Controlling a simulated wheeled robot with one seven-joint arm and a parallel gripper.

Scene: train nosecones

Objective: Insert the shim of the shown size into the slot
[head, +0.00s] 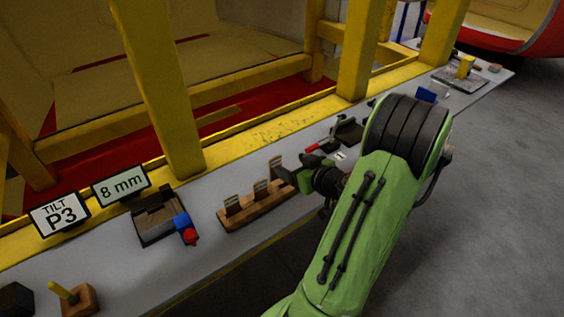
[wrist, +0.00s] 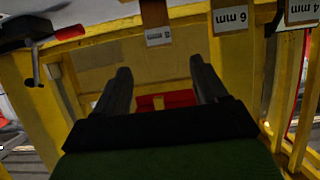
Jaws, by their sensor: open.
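A small sign (head: 121,186) reads "8 mm". It stands behind a dark slotted block (head: 152,212); the inside of its slot is hard to make out. A wooden rack (head: 240,221) holds upright labelled shims. The wrist view is upside down and shows the 8 mm shim (wrist: 155,14) ahead, between the lines of the fingers but beyond their tips. The 6 mm shim (wrist: 230,19) and 4 mm shim (wrist: 302,12) are right of it there. My gripper (wrist: 160,75) is open and empty. In the head view my gripper (head: 284,175) is at the rack's right end.
A "TILT P3" sign (head: 60,213) stands at the left. A blue and red part (head: 185,228) sits beside the slotted block. A wooden block with a yellow peg (head: 76,299) is at the front left. Yellow posts (head: 160,90) rise behind the bench. A dark tool (head: 345,133) lies beyond the rack.

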